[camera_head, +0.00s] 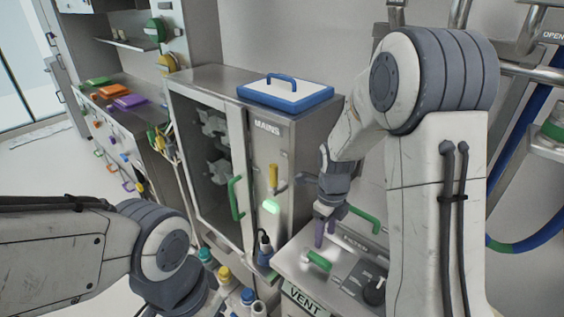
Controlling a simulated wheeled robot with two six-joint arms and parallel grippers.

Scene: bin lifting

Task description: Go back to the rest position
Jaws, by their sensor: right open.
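My right arm comes in from the right and reaches down in front of the wall. My right gripper (325,232) points down with purple fingertips, close above a metal panel (297,268) labelled VENT. It is open and I see nothing held in it. A green handle (318,261) on the panel lies just below the fingertips; I cannot tell if they touch. My left arm crosses the lower left, and its gripper is out of the picture.
A metal cabinet (282,135) marked MAINS stands in the middle, with a blue-handled white lid (286,92) on top. A counter with coloured items (130,101) is at the left. Several coloured-cap bottles (223,274) stand low in the middle. Pipes run along the right.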

